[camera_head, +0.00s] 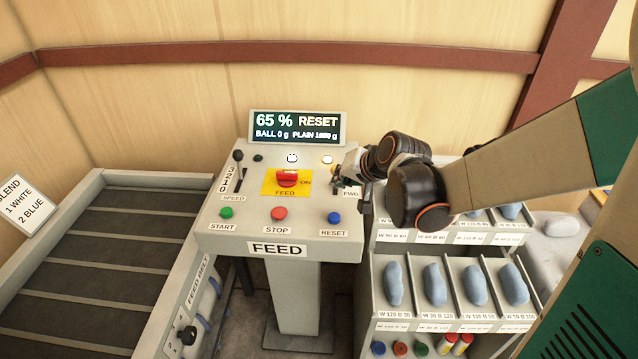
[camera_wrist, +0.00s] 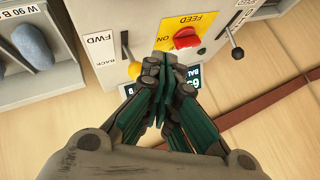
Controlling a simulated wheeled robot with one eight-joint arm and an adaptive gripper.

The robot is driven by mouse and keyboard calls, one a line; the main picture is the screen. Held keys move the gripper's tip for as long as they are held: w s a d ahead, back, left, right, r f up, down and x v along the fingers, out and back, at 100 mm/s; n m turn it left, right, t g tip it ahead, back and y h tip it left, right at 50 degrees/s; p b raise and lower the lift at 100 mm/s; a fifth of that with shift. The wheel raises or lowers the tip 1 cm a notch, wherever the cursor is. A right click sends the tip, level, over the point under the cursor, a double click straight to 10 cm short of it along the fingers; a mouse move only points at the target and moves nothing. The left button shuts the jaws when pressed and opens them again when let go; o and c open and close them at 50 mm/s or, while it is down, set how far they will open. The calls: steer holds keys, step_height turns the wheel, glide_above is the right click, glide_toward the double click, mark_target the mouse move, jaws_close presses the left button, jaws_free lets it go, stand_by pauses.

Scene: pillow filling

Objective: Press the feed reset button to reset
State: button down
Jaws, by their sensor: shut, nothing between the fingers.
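The blue reset button (camera_head: 334,218) sits at the right of the lower button row on the grey feed panel (camera_head: 215,215), above a RESET label (camera_head: 334,233). It does not show in the wrist view. My gripper (camera_head: 340,183) is over the panel's right side, behind the button and apart from it, near the FWD label (camera_head: 351,194). In the wrist view my gripper (camera_wrist: 168,60) is shut and empty, with its fingertips between the red feed switch (camera_wrist: 187,38) and the FWD/BACK lever (camera_wrist: 126,66). The display (camera_head: 297,127) reads 65 % RESET.
A green start button (camera_head: 226,212) and red stop button (camera_head: 279,213) share the row. A speed lever (camera_head: 238,157) is at the left. A rack (camera_head: 372,290) of blue-grey pillows stands at the right, and a dark conveyor (camera_head: 115,230) runs at the left.

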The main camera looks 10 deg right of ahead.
mark_target(338, 215)
steer(key=shift+f, duration=0.1)
stand_by(0.3)
step_height(338, 215, down, 9)
steer(key=b, duration=0.7)
stand_by(1.2)
steer(key=shift+f+b, duration=0.25)
steer(key=shift+b, duration=0.25)
steer(key=shift+f+b, duration=0.45)
stand_by(0.6)
steer(key=shift+r, duration=0.1)
stand_by(0.3)
steer(key=shift+r+p, duration=0.75)
steer(key=shift+r, duration=0.05)
steer(key=shift+r, duration=0.1)
